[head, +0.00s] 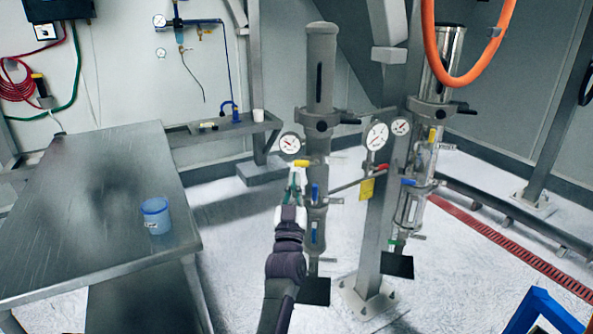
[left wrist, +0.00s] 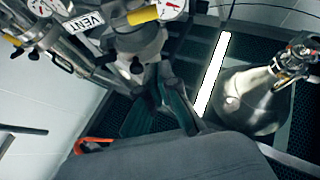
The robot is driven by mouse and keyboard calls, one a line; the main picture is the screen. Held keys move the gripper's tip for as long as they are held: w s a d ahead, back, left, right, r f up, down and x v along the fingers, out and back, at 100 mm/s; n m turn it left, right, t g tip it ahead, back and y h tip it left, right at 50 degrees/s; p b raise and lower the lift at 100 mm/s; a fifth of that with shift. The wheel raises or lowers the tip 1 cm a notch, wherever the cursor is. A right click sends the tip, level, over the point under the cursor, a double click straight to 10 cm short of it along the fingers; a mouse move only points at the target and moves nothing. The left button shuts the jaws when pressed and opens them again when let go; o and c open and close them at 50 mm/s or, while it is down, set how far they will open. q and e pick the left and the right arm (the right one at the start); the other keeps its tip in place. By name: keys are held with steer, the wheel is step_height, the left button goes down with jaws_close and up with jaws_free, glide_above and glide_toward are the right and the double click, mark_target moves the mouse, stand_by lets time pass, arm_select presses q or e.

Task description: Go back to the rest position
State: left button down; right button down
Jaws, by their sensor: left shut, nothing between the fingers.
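My left gripper (head: 294,178) is in the middle of the head view, its arm rising from the bottom edge. It is shut and empty, with its fingers upward. It overlaps the left grey column (head: 318,100), just below a yellow valve handle (head: 302,163). I cannot tell whether it touches anything. In the left wrist view the dark green fingers (left wrist: 163,98) show near the middle, below a yellow handle (left wrist: 143,15) and a VENT label (left wrist: 83,22). My right gripper is not in view.
A steel table (head: 90,200) with a blue cup (head: 155,215) stands at the left. A second metal column (head: 435,100) with gauges and valves is to the right, behind a grey post (head: 375,240). An orange hose (head: 428,45) hangs above. White floor (head: 235,240) is bare between table and columns.

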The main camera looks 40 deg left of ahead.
arm_select(q)
steer(key=shift+s+d+f, duration=0.15)
steer(key=shift+s+d, duration=0.15)
steer(key=shift+s, duration=0.15)
